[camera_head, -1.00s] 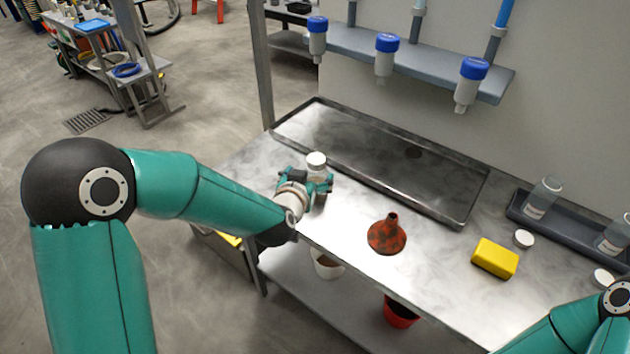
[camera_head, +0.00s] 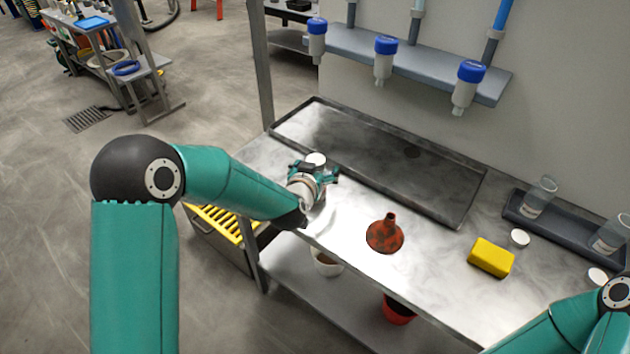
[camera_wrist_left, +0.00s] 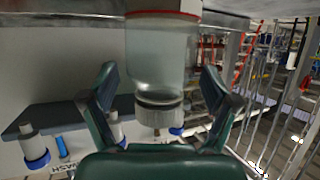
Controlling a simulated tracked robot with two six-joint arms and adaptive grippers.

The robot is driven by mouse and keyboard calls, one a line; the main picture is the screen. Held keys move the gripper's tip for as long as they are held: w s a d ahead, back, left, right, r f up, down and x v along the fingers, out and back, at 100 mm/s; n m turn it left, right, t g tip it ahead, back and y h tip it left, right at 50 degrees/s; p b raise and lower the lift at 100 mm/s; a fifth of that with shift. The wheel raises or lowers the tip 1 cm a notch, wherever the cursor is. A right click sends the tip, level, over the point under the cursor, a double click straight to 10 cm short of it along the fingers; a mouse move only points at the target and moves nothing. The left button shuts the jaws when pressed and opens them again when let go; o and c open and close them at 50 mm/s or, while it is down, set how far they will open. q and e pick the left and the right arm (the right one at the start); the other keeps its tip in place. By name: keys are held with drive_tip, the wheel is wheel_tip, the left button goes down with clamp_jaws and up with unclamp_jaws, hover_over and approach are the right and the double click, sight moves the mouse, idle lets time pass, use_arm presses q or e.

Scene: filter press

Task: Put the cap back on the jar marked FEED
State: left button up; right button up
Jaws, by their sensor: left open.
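A clear jar with a white cap-like top (camera_head: 316,159) stands near the left front of the steel bench. In the left wrist view, which is upside down, the jar (camera_wrist_left: 158,60) shows between my fingers, with a gap on both sides. Its marking cannot be read. My left gripper (camera_head: 317,172) is open around the jar, near its top. Two uncapped jars (camera_head: 538,197) (camera_head: 610,236) stand in a dark rack at the right, their labels too small to read. White caps (camera_head: 519,237) (camera_head: 597,276) lie on the bench before them. My right gripper is out of view.
A rusty red funnel (camera_head: 385,236) and a yellow block (camera_head: 491,257) sit on the bench. A shallow steel tray (camera_head: 470,200) lies behind. Blue-topped bottles (camera_head: 384,60) hang from a wall shelf. The bench front between jar and funnel is clear.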

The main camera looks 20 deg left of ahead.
use_arm(q)
drive_tip(key=c, duration=1.5)
drive_tip(key=shift+r, duration=0.1)
wheel_tip(320, 180, up, 10)
drive_tip(key=shift+f+p, duration=0.1)
drive_tip(key=shift+p, duration=0.35)
wheel_tip(320, 180, up, 10)
drive_tip(key=p, duration=0.4)
